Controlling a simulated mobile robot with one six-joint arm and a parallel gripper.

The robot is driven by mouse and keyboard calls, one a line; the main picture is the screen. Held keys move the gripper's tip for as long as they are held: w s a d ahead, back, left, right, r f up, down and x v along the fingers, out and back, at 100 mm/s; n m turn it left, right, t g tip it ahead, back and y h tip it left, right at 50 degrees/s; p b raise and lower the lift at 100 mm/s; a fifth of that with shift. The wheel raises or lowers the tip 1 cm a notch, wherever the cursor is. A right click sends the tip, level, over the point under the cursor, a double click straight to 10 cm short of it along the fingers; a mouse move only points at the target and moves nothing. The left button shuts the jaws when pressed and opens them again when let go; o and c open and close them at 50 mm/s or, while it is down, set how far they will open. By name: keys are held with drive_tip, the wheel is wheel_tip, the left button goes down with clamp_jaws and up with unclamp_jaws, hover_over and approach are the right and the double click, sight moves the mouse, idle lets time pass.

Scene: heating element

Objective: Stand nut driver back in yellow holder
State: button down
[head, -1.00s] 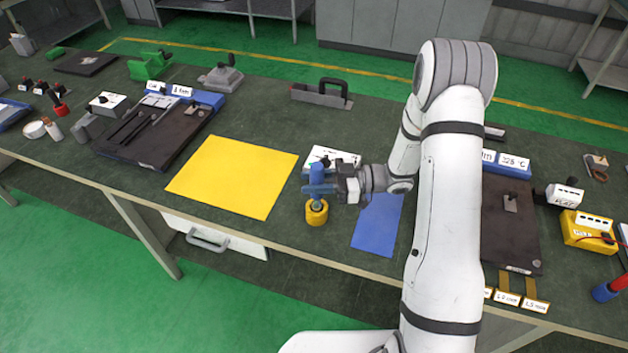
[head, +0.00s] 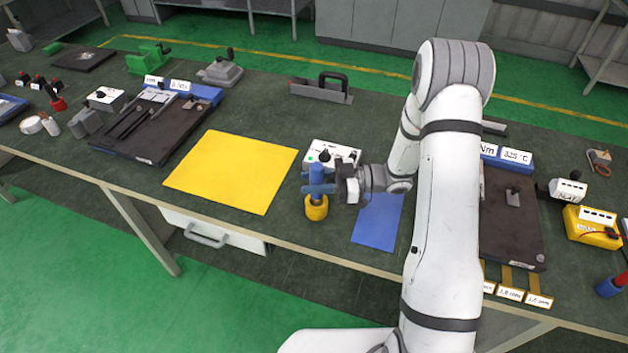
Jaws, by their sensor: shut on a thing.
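The nut driver (head: 317,176) has a blue handle and stands upright near the bench's front edge. The yellow holder (head: 316,210) is a small round cup directly below it. My gripper (head: 321,189) comes in from the right and is shut on the nut driver's handle. The lower end of the driver is at the holder's mouth, and its tip is hidden. I cannot tell how deep it sits in the holder.
A yellow mat (head: 230,172) lies to the left and a blue mat (head: 378,220) to the right. A white box (head: 332,156) with a black knob stands just behind my gripper. A black-handled tool (head: 321,92) lies farther back. Dark fixture plates flank the area.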

drive_tip(key=shift+f+b, duration=0.6)
drive_tip(key=shift+f, duration=0.25)
drive_tip(key=c, duration=1)
unclamp_jaws()
drive_tip(key=d+b, duration=0.1)
drive_tip(key=d, duration=0.6)
drive_tip(key=shift+w+d+b, duration=0.25)
drive_tip(key=shift+d+b, duration=0.15)
drive_tip(key=shift+r, duration=0.1)
